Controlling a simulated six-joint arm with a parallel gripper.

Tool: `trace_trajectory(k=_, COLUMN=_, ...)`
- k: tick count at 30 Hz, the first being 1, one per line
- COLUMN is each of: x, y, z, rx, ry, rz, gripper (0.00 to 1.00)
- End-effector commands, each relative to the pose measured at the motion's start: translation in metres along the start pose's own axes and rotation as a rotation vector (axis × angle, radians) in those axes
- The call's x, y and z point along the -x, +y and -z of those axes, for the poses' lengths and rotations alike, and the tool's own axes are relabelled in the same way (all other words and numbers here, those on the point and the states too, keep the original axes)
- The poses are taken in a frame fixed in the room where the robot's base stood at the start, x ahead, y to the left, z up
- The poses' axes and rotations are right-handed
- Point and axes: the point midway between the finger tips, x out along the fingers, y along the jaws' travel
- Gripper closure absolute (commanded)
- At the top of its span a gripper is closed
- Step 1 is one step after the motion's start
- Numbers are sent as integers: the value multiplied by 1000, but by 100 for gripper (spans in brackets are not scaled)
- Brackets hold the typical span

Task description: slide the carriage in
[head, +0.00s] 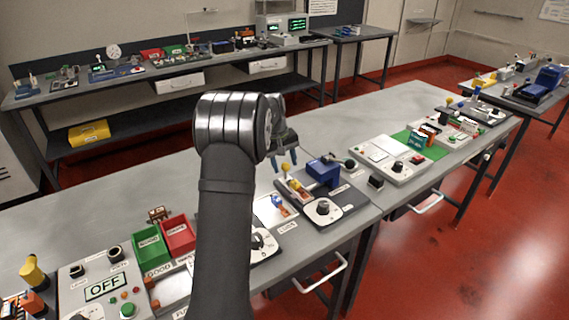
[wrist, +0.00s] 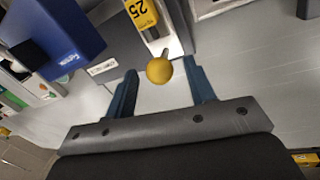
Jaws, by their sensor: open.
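A bench device with a blue housing (head: 322,171) stands on the grey table, right of and below my gripper (head: 286,163) in the head view. The blue housing (wrist: 62,38) fills the upper left of the wrist view. A yellow ball knob (wrist: 158,70) on a short stem shows beside a yellow part marked 25 (wrist: 141,12); I take these for the carriage and its handle. My gripper (wrist: 163,82) is open, its blue fingers on either side of the knob in the picture. I cannot tell whether either finger touches it.
A round black dial (head: 323,208) sits in front of the blue housing. Green and red bins (head: 150,247) stand to the left. A panel with a green mat (head: 415,145) lies to the right. The table behind my gripper is clear.

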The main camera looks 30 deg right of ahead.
Motion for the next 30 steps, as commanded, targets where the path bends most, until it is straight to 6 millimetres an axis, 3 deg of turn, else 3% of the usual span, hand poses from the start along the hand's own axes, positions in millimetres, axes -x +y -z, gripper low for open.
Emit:
trace_trajectory(k=10, x=-4, y=0, z=0, rx=0, ry=0, rz=0, gripper=50)
trace_trajectory(k=18, x=-4, y=0, z=0, rx=0, ry=0, rz=0, gripper=100)
trace_trajectory(k=23, x=-5, y=3, z=1, rx=-1, ry=0, rz=0, gripper=100)
trace_trajectory(k=30, x=-13, y=44, z=9, rx=-4, ry=0, rz=-1, gripper=100)
